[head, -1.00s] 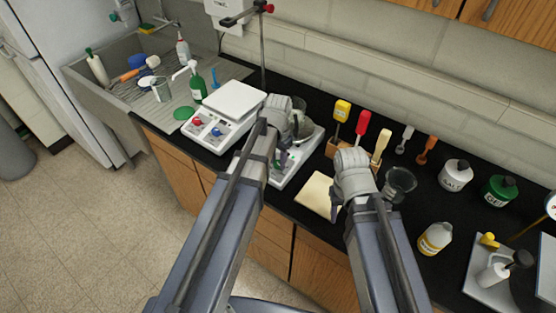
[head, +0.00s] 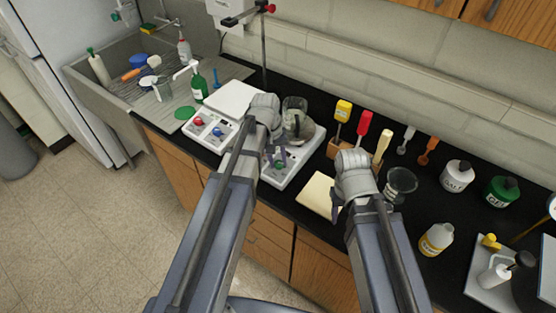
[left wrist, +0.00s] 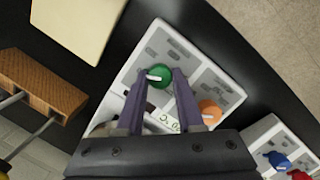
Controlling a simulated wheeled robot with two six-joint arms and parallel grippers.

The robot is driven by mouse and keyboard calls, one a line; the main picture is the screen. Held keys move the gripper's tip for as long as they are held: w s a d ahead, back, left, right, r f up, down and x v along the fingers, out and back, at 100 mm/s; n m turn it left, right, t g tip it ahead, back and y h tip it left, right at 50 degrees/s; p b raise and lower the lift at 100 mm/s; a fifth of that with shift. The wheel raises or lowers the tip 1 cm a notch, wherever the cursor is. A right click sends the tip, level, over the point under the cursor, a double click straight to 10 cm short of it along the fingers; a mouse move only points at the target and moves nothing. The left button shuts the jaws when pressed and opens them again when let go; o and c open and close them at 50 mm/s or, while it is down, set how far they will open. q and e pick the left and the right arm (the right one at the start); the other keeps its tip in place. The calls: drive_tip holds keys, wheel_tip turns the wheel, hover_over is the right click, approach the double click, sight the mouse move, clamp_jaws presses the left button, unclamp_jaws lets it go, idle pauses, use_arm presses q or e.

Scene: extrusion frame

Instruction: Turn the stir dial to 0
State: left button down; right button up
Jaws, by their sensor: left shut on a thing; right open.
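A green dial (left wrist: 159,74) with a white pointer mark sits on the front panel of a white hotplate stirrer (head: 312,163). An orange dial (left wrist: 210,110) sits beside it on the same panel. I cannot read which of them is labelled stir. My left gripper (left wrist: 160,82) is shut on the green dial, one finger on each side. In the head view the green dial (head: 279,165) shows below the left gripper, and the orange dial is hidden or unclear. My right gripper (head: 336,208) is open and empty above the cream pad (head: 315,190).
A glass beaker (head: 295,118) stands on the stirrer behind my left gripper. A second white device (head: 235,98) with blue and red dials is close on the left. A tool block (head: 338,150) and glass bowl (head: 401,181) are to the right.

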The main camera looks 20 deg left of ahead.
use_arm(q)
drive_tip(key=shift+n, duration=0.4)
drive_tip(key=c, duration=0.5)
unclamp_jaws()
drive_tip(key=shift+c, duration=0.2)
drive_tip(key=shift+r, duration=0.1)
use_arm(e)
drive_tip(key=shift+r, duration=0.1)
use_arm(q)
wheel_tip(320, 180, up, 8)
drive_tip(key=a+p, duration=0.1)
drive_tip(key=p, duration=0.6)
drive_tip(key=shift+a+f+p, duration=0.15)
drive_tip(key=shift+f+p, duration=0.1)
drive_tip(key=shift+p, duration=0.1)
use_arm(e)
wheel_tip(320, 180, up, 7)
drive_tip(key=shift+r, duration=0.2)
use_arm(q)
drive_tip(key=shift+s, duration=0.1)
